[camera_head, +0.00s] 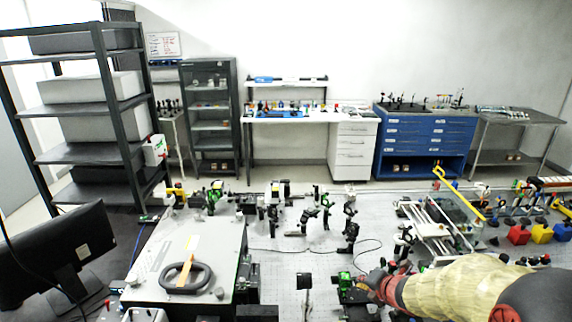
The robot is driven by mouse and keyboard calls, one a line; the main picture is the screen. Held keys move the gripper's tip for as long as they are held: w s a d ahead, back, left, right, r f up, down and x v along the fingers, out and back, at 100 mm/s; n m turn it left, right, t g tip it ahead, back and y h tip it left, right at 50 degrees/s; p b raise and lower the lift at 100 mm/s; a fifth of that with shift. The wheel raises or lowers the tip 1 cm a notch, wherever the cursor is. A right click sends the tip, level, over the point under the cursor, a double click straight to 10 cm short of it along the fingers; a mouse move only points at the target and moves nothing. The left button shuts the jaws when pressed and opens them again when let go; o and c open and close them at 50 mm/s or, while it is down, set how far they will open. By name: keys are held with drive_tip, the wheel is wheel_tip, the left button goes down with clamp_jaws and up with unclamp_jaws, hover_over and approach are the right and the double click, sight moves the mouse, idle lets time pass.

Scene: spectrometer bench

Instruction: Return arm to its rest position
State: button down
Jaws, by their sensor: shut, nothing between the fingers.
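My arm comes in from the lower right in a pale yellow cover and reaches left, low over the optical bench (290,262). My gripper (374,284), dark with red parts, is at its left end and is shut and empty. It is close to small black and green optical mounts (345,283) on the bench. Its fingertips are small and hard to tell from these mounts, and I cannot tell whether they touch.
A grey box (215,240) with a dark ring (204,272) on it stands at left, beside a black monitor (60,255). Several optical mounts (325,212) stand mid-bench. A railed frame with a yellow bar (457,194) and coloured blocks (541,235) are at right.

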drive_tip(key=s+d+r+m+h+b, duration=0.2)
drive_tip(key=s+r+m, duration=0.3)
drive_tip(key=s+m, duration=0.25)
drive_tip(key=s+d+r+m+h+b, duration=0.25)
drive_tip(key=s+r+m, duration=0.35)
drive_tip(key=m, duration=0.3)
drive_tip(key=s+a+f+m+g+y+b, duration=0.1)
drive_tip(key=s+a+m+b, duration=0.1)
drive_tip(key=s+a+m, duration=0.3)
drive_tip(key=s+a+f+m+g+y+b, duration=0.1)
drive_tip(key=s+a+m, duration=0.4)
drive_tip(key=s, duration=0.9)
drive_tip(key=shift+s+a+f+m+g+y+b, duration=0.15)
drive_tip(key=shift+f+m+g+y+b, duration=0.2)
drive_tip(key=shift+m+g+b, duration=0.35)
